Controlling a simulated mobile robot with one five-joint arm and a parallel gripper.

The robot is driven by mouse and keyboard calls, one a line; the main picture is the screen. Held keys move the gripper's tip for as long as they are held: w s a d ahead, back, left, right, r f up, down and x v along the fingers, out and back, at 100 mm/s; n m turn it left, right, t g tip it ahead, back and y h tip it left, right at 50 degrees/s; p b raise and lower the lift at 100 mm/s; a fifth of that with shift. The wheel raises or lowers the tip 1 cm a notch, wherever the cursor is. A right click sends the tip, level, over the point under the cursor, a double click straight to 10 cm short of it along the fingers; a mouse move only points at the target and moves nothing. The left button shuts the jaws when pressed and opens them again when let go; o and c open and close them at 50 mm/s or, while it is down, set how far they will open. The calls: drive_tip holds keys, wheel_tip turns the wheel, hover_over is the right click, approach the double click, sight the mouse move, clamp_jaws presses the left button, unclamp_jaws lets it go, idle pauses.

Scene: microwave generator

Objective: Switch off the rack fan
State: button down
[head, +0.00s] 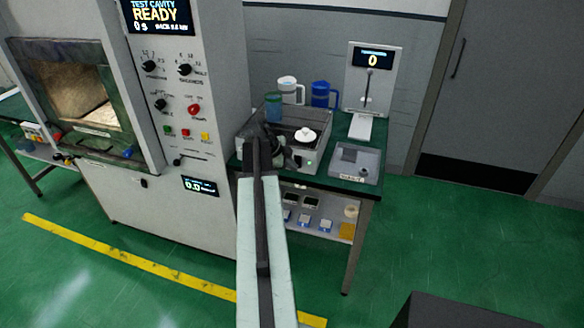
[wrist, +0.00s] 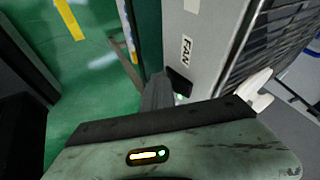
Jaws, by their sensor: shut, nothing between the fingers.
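The rack fan's box (head: 312,155) is a grey unit on the green-topped bench in the head view, with a green light on its front. The wrist view shows its grey face with a FAN label (wrist: 187,51) and a black switch (wrist: 180,83) below the label. A green light glows beside the switch, partly hidden by my gripper. My gripper (head: 288,157) is shut and empty at the box's front left in the head view. In the wrist view my gripper (wrist: 159,82) is right beside the switch; I cannot tell whether they touch.
A white domed piece (head: 306,135) sits on the box. Blue (head: 322,94), white and teal vessels stand behind it. A clear tray (head: 355,163) and a balance-like stand (head: 372,85) are to the right. The large grey cabinet (head: 200,60) is close on the left.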

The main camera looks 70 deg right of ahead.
drive_tip(key=shift+d+r+p, duration=0.2)
drive_tip(key=shift+r+p, duration=0.45)
drive_tip(key=shift+r, duration=0.05)
drive_tip(key=w+a+r+p, duration=0.3)
drive_tip(key=a+r+p, duration=0.4)
drive_tip(key=a, duration=0.3)
drive_tip(key=shift+r+p, duration=0.3)
